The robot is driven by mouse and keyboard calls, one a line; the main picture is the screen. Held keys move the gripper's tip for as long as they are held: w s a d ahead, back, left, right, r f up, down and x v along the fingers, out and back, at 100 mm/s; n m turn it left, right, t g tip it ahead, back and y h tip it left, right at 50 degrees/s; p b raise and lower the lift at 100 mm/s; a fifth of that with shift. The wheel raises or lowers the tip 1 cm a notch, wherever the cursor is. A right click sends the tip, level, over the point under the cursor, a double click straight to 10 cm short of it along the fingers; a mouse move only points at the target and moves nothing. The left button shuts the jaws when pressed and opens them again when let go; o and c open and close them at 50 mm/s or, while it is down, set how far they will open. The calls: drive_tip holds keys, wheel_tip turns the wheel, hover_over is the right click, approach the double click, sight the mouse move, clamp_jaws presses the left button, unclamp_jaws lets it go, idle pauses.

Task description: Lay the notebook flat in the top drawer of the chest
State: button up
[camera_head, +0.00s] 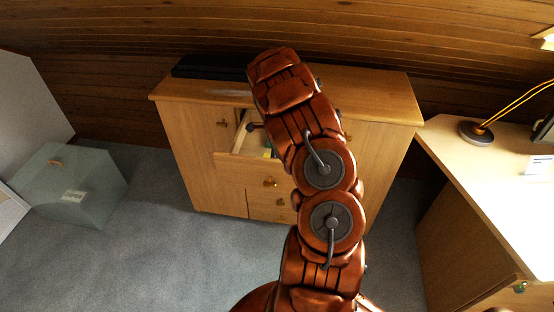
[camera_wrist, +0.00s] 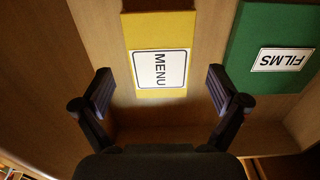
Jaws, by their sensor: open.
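The chest (camera_head: 210,165) is pale wood, and its top drawer (camera_head: 248,168) is pulled out. In the wrist view I look down into the wooden drawer (camera_wrist: 208,40). A yellow flat item labelled MENU (camera_wrist: 153,26) lies in it, and a green flat item labelled FILMS (camera_wrist: 258,30) lies at the right. I cannot tell which, if either, is the notebook. My gripper (camera_wrist: 160,90) is open and empty, its two fingers on either side of the MENU label, with clear space between fingers and item. In the head view my arm hides most of the gripper and drawer contents.
A dark flat object (camera_head: 210,66) lies on the chest top. A desk (camera_head: 500,170) with a lamp (camera_head: 476,133) stands at the right. The carpet before the chest is clear.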

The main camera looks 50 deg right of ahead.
wheel_tip(320, 180, up, 10)
drive_tip(key=b, duration=0.2)
drive_tip(key=s+a+r+n, duration=0.4)
drive_tip(key=a+r+n, duration=0.35)
drive_tip(key=a, duration=0.45)
drive_tip(key=s+a+r+n, duration=0.4)
drive_tip(key=s+a+n, duration=0.35)
drive_tip(key=a, duration=0.45)
drive_tip(key=s+a+n+g, duration=0.1)
drive_tip(key=s+a+n, duration=0.5)
drive_tip(key=s, duration=0.3)
drive_tip(key=s+a+f+n, duration=0.1)
drive_tip(key=s+a+n, duration=0.6)
drive_tip(key=s+n, duration=0.1)
drive_tip(key=shift+s+a+g, duration=0.2)
drive_tip(key=shift+s+g, duration=0.2)
drive_tip(key=shift+s, duration=0.5)
drive_tip(key=shift+r+p, duration=0.4)
drive_tip(key=shift+r, duration=0.1)
